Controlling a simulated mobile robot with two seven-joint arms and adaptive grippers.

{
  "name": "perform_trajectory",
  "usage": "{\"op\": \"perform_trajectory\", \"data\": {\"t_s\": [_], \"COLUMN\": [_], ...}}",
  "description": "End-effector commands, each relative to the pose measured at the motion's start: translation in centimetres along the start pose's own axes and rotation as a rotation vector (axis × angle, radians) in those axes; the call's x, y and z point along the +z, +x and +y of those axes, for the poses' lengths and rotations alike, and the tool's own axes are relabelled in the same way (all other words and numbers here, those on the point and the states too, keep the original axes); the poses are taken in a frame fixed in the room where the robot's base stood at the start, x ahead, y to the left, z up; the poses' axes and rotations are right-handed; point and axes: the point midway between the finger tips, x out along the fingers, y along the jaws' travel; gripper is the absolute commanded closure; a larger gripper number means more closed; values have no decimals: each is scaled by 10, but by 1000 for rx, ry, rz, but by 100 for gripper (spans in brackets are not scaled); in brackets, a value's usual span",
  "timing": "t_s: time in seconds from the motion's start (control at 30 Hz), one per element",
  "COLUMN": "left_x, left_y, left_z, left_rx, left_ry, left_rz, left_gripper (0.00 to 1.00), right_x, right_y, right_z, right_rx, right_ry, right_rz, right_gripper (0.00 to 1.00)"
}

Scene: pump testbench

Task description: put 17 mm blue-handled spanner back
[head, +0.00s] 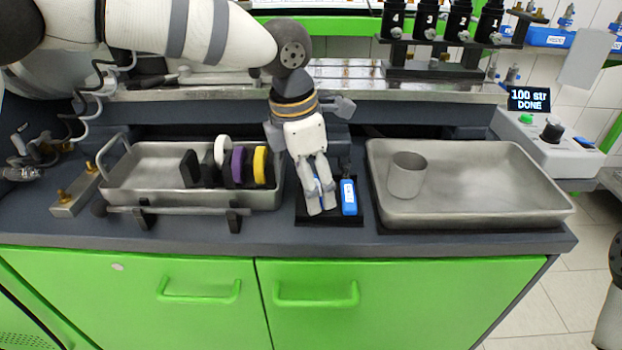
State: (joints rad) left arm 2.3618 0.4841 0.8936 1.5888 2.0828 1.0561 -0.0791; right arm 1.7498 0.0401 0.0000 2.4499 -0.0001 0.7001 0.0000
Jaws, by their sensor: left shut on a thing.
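My left gripper (321,201) reaches down over a black holder (340,222) in the middle of the bench. It is shut on a blue-handled spanner, of which only a little blue (318,186) shows between and behind the fingers. A second blue-handled spanner (348,198) with a white label stands just right of the gripper, at the holder's right side. The labels are too small to read, so I cannot tell which is the 17 mm one. Whether the held spanner sits in the holder or just above it is hidden by the fingers.
Left of the holder is a metal tray (150,197) with several black, white, purple and yellow discs and a rail in front. Right is a larger tray (480,208) with a metal cup (406,176). A control box (548,150) stands far right; its display (529,99) reads "100 str DONE".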

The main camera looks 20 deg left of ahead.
Motion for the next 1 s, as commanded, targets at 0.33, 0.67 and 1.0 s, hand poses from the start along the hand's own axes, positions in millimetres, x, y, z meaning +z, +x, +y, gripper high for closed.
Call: {"op": "perform_trajectory", "data": {"t_s": [0.33, 0.67, 1.0], "left_x": [0, -1, 2], "left_y": [3, 7, -9], "left_z": [0, -1, 0], "left_rx": [1, 1, 4], "left_ry": [1, 0, -1], "left_rz": [-1, -1, -5], "left_gripper": [70, 12, 12], "right_x": [-1, -1, -1], "right_y": [-1, -1, -1], "right_z": [0, 0, 0], "right_rx": [0, 0, 0], "right_ry": [0, 0, 0], "right_rz": [4, 4, 4], "right_gripper": [60, 60, 60]}}
